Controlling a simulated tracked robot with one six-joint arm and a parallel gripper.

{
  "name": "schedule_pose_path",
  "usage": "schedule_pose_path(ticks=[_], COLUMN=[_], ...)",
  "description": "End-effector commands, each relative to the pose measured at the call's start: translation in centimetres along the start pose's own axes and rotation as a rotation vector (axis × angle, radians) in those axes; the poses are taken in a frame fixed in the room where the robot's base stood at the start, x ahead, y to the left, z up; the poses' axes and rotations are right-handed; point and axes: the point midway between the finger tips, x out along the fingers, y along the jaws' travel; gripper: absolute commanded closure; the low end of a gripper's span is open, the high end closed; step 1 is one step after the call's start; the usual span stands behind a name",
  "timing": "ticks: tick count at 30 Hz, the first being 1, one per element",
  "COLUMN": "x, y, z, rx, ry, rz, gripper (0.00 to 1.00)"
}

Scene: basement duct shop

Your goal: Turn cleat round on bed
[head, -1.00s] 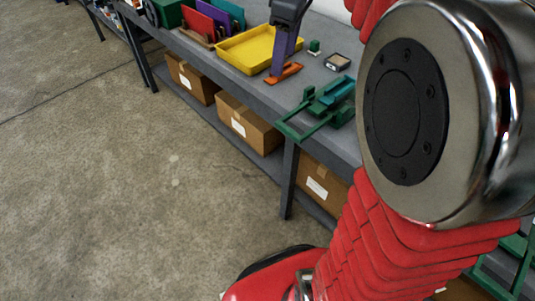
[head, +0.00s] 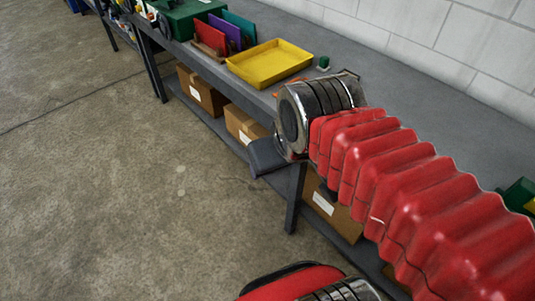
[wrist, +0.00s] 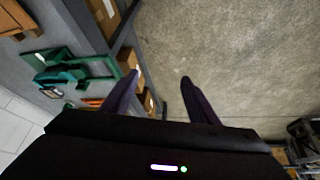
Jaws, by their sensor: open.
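In the wrist view, a green frame (wrist: 46,58), which looks like the bed, stands on the grey bench. A teal bar (wrist: 66,75), likely the cleat, lies on it; its end details are too small to tell. My gripper (wrist: 160,84) is open and empty, its two dark purple fingers apart. It is off to the side of the bed, with the floor and the bench's lower shelf behind its fingers. In the head view, my arm hides the bed and the teal bar, and a dark part of my gripper (head: 266,156) hangs beside the bench's front edge.
The bench (head: 345,68) carries a yellow tray (head: 268,66), upright coloured panels (head: 220,35) and a small green block (head: 323,63). An orange piece (wrist: 92,103) lies near the bed. Cardboard boxes (head: 203,92) fill the lower shelf. The floor (head: 110,190) in front is clear.

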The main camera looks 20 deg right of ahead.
Motion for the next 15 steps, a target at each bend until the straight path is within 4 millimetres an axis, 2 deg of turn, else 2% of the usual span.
schedule_pose_path(ticks=[4,15], x=[0.45,0.51], y=[-0.48,-0.5], z=[1.21,1.27], rx=[0.041,0.046], ry=[0.02,0.02], rz=[-0.003,-0.003], gripper=[0.46,0.46])
